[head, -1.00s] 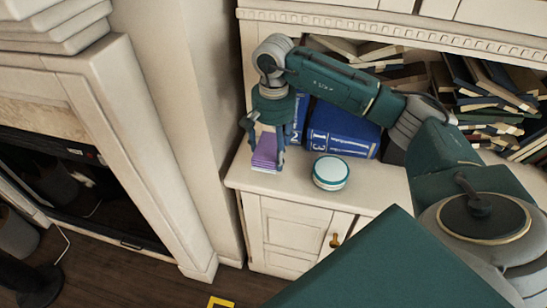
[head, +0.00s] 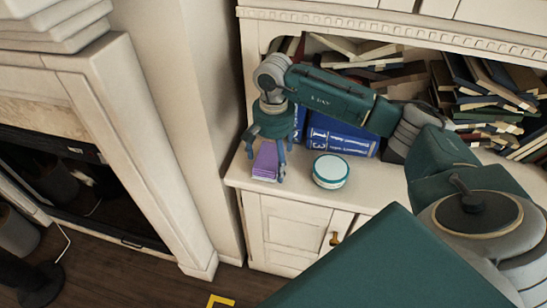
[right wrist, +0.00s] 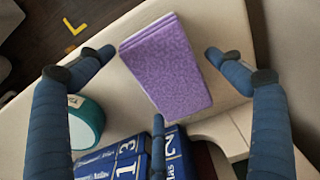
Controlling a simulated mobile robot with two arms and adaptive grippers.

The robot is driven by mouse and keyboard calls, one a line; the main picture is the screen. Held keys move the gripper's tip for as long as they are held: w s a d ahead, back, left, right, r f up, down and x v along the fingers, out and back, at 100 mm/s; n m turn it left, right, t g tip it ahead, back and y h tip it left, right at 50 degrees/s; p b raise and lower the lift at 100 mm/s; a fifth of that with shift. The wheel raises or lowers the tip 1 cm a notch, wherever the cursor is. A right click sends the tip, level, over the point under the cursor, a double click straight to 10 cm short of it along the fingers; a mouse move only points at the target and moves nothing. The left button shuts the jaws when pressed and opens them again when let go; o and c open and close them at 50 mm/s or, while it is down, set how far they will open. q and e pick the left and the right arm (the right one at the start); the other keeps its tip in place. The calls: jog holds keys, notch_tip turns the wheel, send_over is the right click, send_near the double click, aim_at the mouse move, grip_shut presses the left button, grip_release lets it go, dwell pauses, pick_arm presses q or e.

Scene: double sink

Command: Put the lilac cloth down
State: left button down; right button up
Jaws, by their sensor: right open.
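The lilac cloth (head: 265,161) is a folded, block-like bundle on the cream cabinet top (head: 236,178), near its left front edge. It also shows in the right wrist view (right wrist: 168,64), lying between my fingers with visible gaps. My right gripper (head: 266,158) is open above and around the cloth. In the right wrist view its fingers (right wrist: 158,72) stand wide apart, clear of the cloth's sides. My left gripper is not in view.
A round white jar with a teal rim (head: 330,171) stands right of the cloth. Blue numbered books (head: 340,133) stand behind it. Several piled books (head: 490,90) fill the shelf at right. The cabinet's front edge drops to a wooden floor (head: 120,270).

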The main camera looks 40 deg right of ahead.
aim_at(273, 157)
jog(key=shift+r+p, duration=0.3)
jog(key=shift+r+b, duration=0.3)
jog(key=shift+r, duration=0.05)
notch_tip(273, 157, up, 11)
jog(key=b, duration=0.1)
jog(key=shift+r, duration=0.1)
